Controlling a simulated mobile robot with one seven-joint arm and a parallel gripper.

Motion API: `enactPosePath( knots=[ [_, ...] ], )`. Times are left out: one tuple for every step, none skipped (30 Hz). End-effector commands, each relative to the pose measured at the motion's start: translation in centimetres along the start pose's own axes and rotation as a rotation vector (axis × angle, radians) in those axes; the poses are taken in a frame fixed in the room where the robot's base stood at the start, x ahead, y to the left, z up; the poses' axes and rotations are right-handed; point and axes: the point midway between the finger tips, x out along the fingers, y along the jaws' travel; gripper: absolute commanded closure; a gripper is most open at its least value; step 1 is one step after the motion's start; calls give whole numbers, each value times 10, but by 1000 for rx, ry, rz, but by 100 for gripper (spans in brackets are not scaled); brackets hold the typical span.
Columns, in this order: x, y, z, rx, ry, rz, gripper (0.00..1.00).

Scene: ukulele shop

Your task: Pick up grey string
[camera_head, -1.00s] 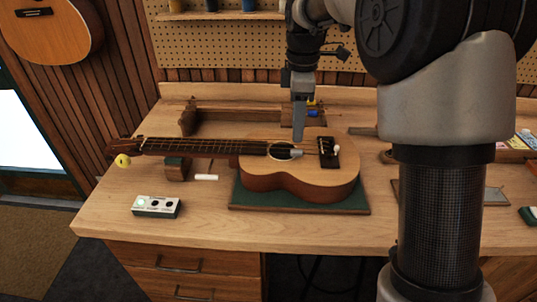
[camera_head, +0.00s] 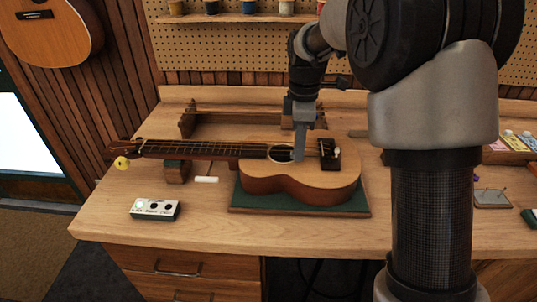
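A ukulele (camera_head: 295,182) lies face up on the bench, its body on a green mat (camera_head: 237,200) and its neck pointing left. My gripper (camera_head: 299,156) points down over the body, its tip beside the right edge of the dark sound hole (camera_head: 281,153). The tip looks at or very near the top face; contact cannot be told. I see the fingers edge-on, so I cannot tell whether they are open or shut. I cannot clearly make out a separate grey string; the small grey piece seen earlier by the sound hole is hidden behind the fingers.
A small white box with black knobs (camera_head: 155,210) and a white stick (camera_head: 206,180) lie on the bench. A yellow round thing (camera_head: 121,163) is at the headstock. A wooden rack (camera_head: 186,125) stands behind. Colourful packets (camera_head: 510,139) are at the right.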

Motion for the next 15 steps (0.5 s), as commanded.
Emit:
enactPosePath(
  knots=[
    [0, 0, 0, 0, 0, 0, 98],
    [0, 0, 0, 0, 0, 0, 100],
    [0, 0, 0, 0, 0, 0, 100],
    [0, 0, 0, 0, 0, 0, 100],
    [0, 0, 0, 0, 0, 0, 100],
    [0, 0, 0, 0, 0, 0, 100],
    [0, 0, 0, 0, 0, 0, 100],
    [0, 0, 0, 0, 0, 0, 100],
    [0, 0, 0, 0, 0, 0, 100],
    [-1, 0, 0, 0, 0, 0, 100],
    [-3, 0, 0, 0, 0, 1, 100],
    [-6, 1, 0, 0, 1, 2, 100],
    [-10, 1, 0, 0, 1, 3, 100],
    [-14, 1, 0, 0, 1, 3, 100],
    [-20, 1, 0, 0, 1, 2, 100]
  ],
)
